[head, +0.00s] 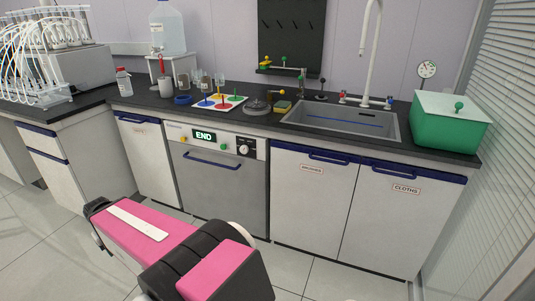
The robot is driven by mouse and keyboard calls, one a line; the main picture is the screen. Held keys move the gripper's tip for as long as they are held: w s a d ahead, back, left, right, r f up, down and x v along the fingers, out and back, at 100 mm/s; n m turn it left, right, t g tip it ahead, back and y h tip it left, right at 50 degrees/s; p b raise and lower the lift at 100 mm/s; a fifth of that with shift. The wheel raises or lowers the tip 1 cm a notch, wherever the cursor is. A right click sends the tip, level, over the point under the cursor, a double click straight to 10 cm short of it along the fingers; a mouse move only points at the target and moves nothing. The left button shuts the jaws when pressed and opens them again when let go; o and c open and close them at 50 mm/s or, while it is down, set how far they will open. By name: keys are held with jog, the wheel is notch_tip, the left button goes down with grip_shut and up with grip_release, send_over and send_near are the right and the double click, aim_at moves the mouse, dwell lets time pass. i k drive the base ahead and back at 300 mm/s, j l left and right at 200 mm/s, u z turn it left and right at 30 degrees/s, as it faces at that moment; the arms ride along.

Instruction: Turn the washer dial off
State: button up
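The washer (222,185) is a grey-fronted machine built in under the counter, with a blue handle bar (210,160) across its door. The door looks shut. Its white panel holds a lit display (204,135) that reads END in green. The dark round dial (244,149) sits at the right end of the panel. The dial is too small to tell which way its pointer faces. A green button (223,146) lies between display and dial. My pink and black arm is in the foreground, below and in front of the washer.
Cabinets with blue handles flank the washer, one labelled CLOTHS (397,205). The counter above holds a sink (345,117), a green box (449,122), a coloured tray (220,102) and bottles. Tiled floor lies open before the washer. A slatted blind (500,120) bounds the right side.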

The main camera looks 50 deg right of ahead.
aim_at(243, 149)
jog(key=z, duration=1.75)
